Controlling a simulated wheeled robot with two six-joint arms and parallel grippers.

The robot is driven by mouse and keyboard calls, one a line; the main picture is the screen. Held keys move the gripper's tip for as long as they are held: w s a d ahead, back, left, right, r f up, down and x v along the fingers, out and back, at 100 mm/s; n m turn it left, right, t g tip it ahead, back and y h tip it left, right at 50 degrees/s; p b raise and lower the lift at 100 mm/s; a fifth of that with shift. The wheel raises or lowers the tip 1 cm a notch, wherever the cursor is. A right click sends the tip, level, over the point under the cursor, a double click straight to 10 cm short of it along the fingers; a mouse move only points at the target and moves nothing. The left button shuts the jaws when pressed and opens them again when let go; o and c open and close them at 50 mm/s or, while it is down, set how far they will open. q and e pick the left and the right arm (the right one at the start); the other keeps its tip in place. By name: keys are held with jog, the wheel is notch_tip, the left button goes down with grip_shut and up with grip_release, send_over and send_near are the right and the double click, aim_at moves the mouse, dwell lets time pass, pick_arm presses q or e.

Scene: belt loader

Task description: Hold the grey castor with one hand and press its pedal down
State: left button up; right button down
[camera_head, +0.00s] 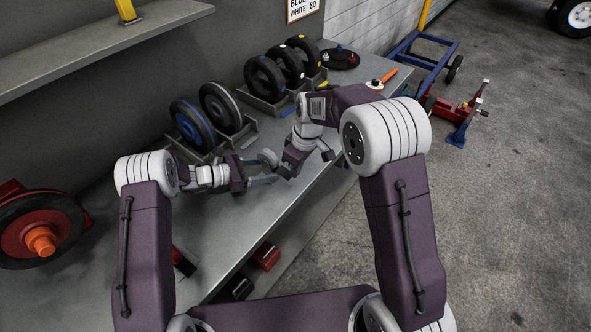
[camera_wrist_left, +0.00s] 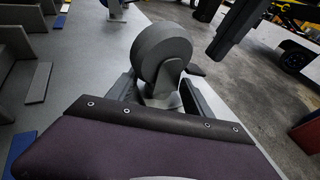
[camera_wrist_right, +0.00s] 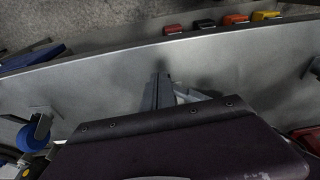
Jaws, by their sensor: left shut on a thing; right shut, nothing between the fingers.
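The grey castor shows its wheel (camera_head: 267,157) above the workbench in the head view. In the left wrist view its wheel (camera_wrist_left: 160,58) stands up between the fingers. My left gripper (camera_head: 264,179) is shut on the castor below the wheel. A small dark tab (camera_wrist_left: 195,69), perhaps the pedal, sticks out right of the wheel. My right gripper (camera_head: 288,170) is shut and empty, close to the right of the castor. In the right wrist view its fingers (camera_wrist_right: 160,90) are together over the bench, and a pale part beside them is unclear.
Wheels, one with a blue hub (camera_head: 187,125), stand in grey holders along the back of the bench (camera_head: 250,215). An orange-handled tool (camera_head: 388,75) lies at the far end. A red-hubbed wheel (camera_head: 25,235) is at the left. Small coloured bins (camera_wrist_right: 235,19) sit beyond the bench edge.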

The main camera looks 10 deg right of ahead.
jog(key=s+d+r, duration=0.5)
jog(key=r, duration=0.5)
jog(key=shift+d+r, duration=0.3)
jog(key=shift+r, duration=0.1)
pick_arm(q)
jog(key=o, duration=1.1)
jog(key=shift+c, duration=0.2)
